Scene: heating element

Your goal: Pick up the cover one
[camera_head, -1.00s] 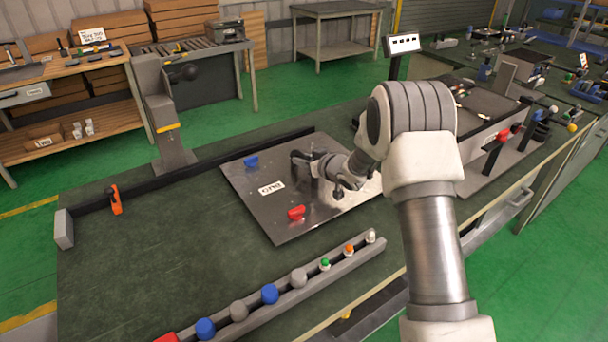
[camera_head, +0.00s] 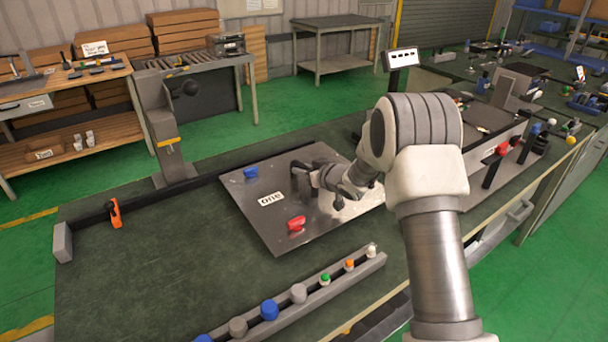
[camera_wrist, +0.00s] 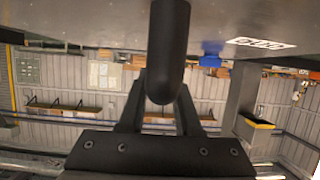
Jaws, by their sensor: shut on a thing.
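The cover is a shiny flat metal plate (camera_head: 262,228) with a white label (camera_head: 271,198) that seems to read "ONE". It also fills the top edge of the wrist view (camera_wrist: 80,15). A blue block (camera_head: 251,173) and a red block (camera_head: 296,224) sit on it. My gripper (camera_wrist: 163,92) is shut on a black rounded handle (camera_wrist: 168,45) that runs to the plate. In the head view my gripper (camera_head: 298,178) is over the plate's middle, and my arm hides the plate's right part. I cannot tell how far the plate is off the bench.
The green bench (camera_head: 150,265) is clear at left. A rail of coloured knobs (camera_head: 330,287) lies in front of the plate. A grey post (camera_head: 165,140) and an orange clamp (camera_head: 115,213) stand at the back left. A fixture with a red part (camera_head: 502,148) is at right.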

